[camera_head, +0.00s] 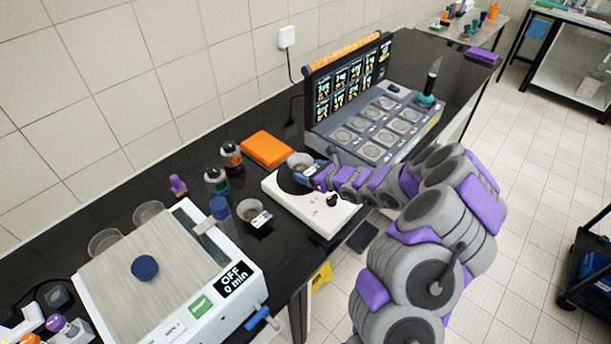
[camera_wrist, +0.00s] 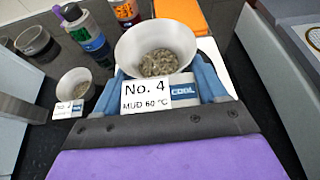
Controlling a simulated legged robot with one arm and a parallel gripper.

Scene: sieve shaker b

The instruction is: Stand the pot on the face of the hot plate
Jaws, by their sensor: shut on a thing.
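My gripper (camera_head: 311,174) is shut on a white pot (camera_head: 300,161) with grey mud in it. In the wrist view the blue fingers of my gripper (camera_wrist: 166,84) grip both sides of the pot (camera_wrist: 131,53), which is upright. Its tag reads "No. 4, MUD 60 °C", with a "COOL" label beside it. The white hot plate (camera_head: 327,214) is on the black bench, with a round dark face (camera_head: 287,184) partly hidden by the pot and gripper. The pot is over or at the far edge of that face. I cannot tell whether they touch.
A second tagged pot (camera_head: 249,210) stands left of the hot plate. Bottles (camera_head: 231,157) and an orange box (camera_head: 267,149) are behind. A big shaker with a display (camera_head: 237,280) is at front left. A panel unit (camera_head: 372,130) stands to the right.

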